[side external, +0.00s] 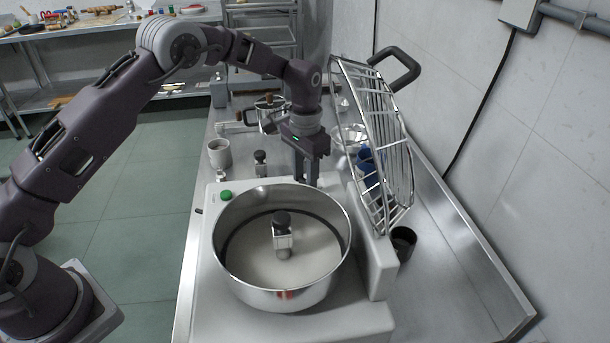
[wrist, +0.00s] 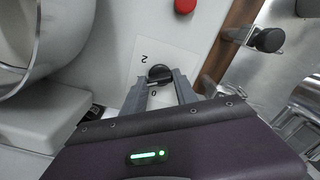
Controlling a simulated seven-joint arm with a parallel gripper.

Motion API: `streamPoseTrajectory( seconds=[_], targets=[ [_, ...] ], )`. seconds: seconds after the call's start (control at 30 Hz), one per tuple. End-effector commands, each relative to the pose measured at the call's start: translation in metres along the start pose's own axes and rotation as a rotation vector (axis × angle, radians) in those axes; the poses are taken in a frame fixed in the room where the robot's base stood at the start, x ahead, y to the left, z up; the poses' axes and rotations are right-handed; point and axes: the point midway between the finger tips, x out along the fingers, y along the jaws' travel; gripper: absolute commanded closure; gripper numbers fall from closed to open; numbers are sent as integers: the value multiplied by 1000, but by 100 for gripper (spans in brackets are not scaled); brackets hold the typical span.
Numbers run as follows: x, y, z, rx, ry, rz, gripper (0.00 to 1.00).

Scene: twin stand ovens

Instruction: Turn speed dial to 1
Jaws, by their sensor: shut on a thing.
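The speed dial (wrist: 159,73) is a small black knob on the white machine panel in the wrist view. A printed 2 shows above and left of it and a 0 just below it; I see no 1. A pale line crosses the knob, but which mark it points to I cannot tell. My gripper (wrist: 161,79) is shut on the dial, one finger at each side. In the side external view my gripper (side external: 307,178) points down behind the steel bowl, and the dial is hidden there.
The mixer's steel bowl (side external: 230,270) stands in front of my gripper, with its wire guard (side external: 400,150) raised on the right. A green button (side external: 225,196) is at the left, and a red button (wrist: 185,5) shows in the wrist view. A grey mug (side external: 219,154) and pot (side external: 270,115) stand behind.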

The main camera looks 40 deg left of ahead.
Motion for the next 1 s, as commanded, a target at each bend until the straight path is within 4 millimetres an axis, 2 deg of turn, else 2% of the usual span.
streamPoseTrajectory(
  seconds=[0.47,0.5,0.6,0.87,1.0],
  targets=[
    [-1,0,-1,11,3,0,100],
    [-1,0,-1,11,3,0,60],
    [-1,0,0,10,2,0,44],
    [-1,0,0,10,1,0,44],
    [-18,0,-1,10,5,-1,44]
  ],
)
